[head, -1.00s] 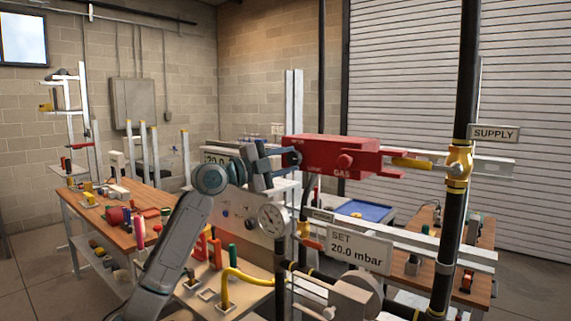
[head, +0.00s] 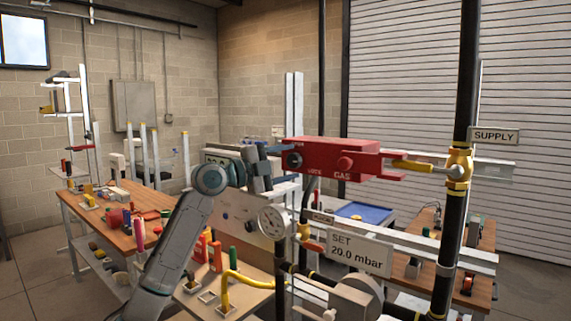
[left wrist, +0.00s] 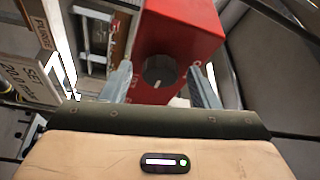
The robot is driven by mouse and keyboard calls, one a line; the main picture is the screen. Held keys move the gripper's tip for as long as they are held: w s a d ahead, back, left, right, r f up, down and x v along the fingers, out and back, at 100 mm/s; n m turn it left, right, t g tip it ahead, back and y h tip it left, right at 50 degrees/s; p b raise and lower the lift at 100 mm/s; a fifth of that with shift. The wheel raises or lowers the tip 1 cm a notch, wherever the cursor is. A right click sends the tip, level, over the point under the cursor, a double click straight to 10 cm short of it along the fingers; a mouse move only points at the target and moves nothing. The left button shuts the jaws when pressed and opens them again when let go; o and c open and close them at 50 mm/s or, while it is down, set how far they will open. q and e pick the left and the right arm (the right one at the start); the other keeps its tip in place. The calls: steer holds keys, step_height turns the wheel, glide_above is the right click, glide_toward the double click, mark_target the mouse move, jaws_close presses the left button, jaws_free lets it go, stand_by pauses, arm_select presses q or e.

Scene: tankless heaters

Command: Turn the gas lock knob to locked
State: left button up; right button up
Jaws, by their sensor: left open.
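The red gas lock box (head: 340,160) hangs in mid-view with LOCK and GAS lettering on its front. Its dark round knob (head: 293,160) is on the left end. In the left wrist view the knob (left wrist: 158,71) shows a pale pointer mark towards the bottom of the picture; I cannot tell which label it meets. My left gripper (head: 273,160) is open just left of the knob, with a small gap to it. In the left wrist view its fingers (left wrist: 161,75) appear either side of the knob, not closed on it. My right gripper is not in view.
A yellow-handled valve (head: 458,165) on a black pipe stands right of the box. A round gauge (head: 272,221) and a SET 20.0 mbar sign (head: 359,252) are below. A wooden bench (head: 150,212) with tools is at the left.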

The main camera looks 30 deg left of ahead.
arm_select(q)
steer(key=shift+s+a+f+b, duration=0.2)
steer(key=shift+s+a+b, duration=0.1)
steer(key=shift+s+b, duration=0.15)
arm_select(e)
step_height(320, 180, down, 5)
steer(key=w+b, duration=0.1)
steer(key=b, duration=0.3)
arm_select(q)
steer(key=b+v, duration=0.1)
steer(key=v, duration=0.8)
steer(key=shift+s+b, duration=0.4)
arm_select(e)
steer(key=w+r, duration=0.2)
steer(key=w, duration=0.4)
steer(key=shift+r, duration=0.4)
arm_select(q)
steer(key=shift+a+r, duration=0.1)
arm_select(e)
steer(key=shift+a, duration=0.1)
